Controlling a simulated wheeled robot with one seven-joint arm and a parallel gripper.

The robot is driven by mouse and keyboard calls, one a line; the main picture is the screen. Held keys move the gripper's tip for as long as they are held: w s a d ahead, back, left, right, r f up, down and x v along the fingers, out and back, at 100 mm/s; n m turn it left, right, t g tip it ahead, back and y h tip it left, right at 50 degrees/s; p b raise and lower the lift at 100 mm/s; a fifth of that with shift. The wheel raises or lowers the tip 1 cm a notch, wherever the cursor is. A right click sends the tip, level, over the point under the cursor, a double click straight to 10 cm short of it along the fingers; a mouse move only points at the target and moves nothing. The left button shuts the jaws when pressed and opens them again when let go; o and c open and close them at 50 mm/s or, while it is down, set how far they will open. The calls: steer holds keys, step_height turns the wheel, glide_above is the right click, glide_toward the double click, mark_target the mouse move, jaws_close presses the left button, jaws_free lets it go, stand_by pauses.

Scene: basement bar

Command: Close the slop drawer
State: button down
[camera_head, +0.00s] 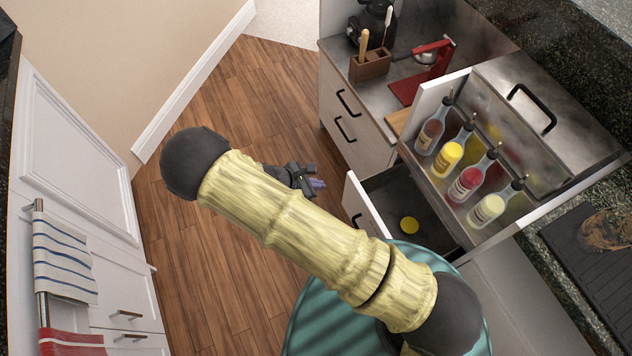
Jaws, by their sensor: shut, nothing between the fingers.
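The open drawer (373,197) is pulled out of the counter below the bottle rack. It has a dark interior, a white front and a black handle, and a round yellow thing lies on its floor. I cannot tell for sure that this is the slop drawer. My gripper (316,184) is shut and empty, left of the drawer front and apart from it in the picture. My arm hides part of the gripper and the near part of the drawer front.
A rack with several bottles (468,184) juts out above the drawer. Shut drawers with black handles (346,128) are behind it. Wooden floor (210,260) is free on the left, up to white cabinets (85,150) with hanging towels (62,262).

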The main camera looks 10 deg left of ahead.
mark_target(350, 181)
steer(key=shift+w+d+f+p, duration=0.1)
steer(key=shift+w+d+f, duration=0.7)
steer(key=shift+d, duration=0.4)
steer(key=shift+w+d+f+p, duration=0.1)
steer(key=shift+w+d+f, duration=0.7)
steer(key=shift+d, duration=0.4)
steer(key=shift+w+d+f+p, duration=0.1)
steer(key=shift+w+d+f, duration=0.7)
steer(key=shift+d, duration=0.4)
steer(key=shift+w, duration=0.15)
